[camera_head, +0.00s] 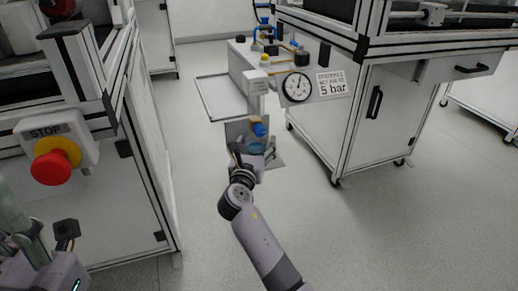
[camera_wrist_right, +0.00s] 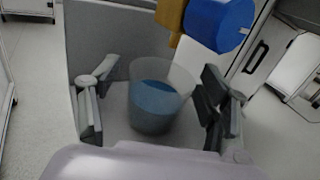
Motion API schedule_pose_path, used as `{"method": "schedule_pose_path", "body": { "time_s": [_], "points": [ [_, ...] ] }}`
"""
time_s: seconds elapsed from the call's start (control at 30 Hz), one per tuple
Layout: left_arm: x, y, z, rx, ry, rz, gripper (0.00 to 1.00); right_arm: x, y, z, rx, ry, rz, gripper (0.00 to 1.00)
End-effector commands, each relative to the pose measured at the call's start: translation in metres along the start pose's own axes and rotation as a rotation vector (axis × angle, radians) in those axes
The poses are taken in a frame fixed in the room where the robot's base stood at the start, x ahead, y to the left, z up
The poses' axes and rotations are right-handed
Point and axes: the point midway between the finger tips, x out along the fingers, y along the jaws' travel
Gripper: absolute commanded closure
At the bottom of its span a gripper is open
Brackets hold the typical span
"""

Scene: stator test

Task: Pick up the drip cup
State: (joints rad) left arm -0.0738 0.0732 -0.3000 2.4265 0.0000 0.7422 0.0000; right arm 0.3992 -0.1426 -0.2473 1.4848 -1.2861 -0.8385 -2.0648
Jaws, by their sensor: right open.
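The drip cup (camera_wrist_right: 158,108) is a clear, tapered cup with blue liquid in it, upright in the right wrist view. In the head view its blue shows small (camera_head: 256,148), partly hidden by my right gripper (camera_head: 246,157). My right gripper (camera_wrist_right: 153,95) is open, with one finger on each side of the cup. Gaps show between the fingers and the cup wall. My left gripper (camera_head: 62,248) is partly in view at the lower left corner of the head view; its jaw state is unclear.
A brass fitting with a blue knob (camera_wrist_right: 220,24) hangs close above the cup. A grey panel (camera_wrist_right: 105,40) stands behind it. A pressure gauge (camera_head: 297,87) and a white cabinet (camera_head: 385,125) are to the right. A red stop button (camera_head: 53,168) is at left.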

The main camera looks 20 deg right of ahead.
Motion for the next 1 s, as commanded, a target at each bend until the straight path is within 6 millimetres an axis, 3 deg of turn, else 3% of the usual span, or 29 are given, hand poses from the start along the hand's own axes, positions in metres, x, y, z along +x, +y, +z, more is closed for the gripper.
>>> {"method": "schedule_pose_path", "body": {
  "time_s": [0.17,0.8,1.0],
  "points": [
    [0.0000,0.0001,0.0000,0.000,-0.001,0.000,0.60,0.0002,-0.0001,0.0003,0.000,0.000,0.000,0.36],
    [-0.0003,0.0002,0.0003,-0.001,-0.001,0.000,0.60,0.0003,-0.0004,0.0000,0.000,0.000,0.000,0.79],
    [0.0001,0.0002,0.0003,-0.001,-0.001,0.000,0.60,0.0005,-0.0006,0.0002,0.000,0.000,0.000,0.79]
  ]
}}
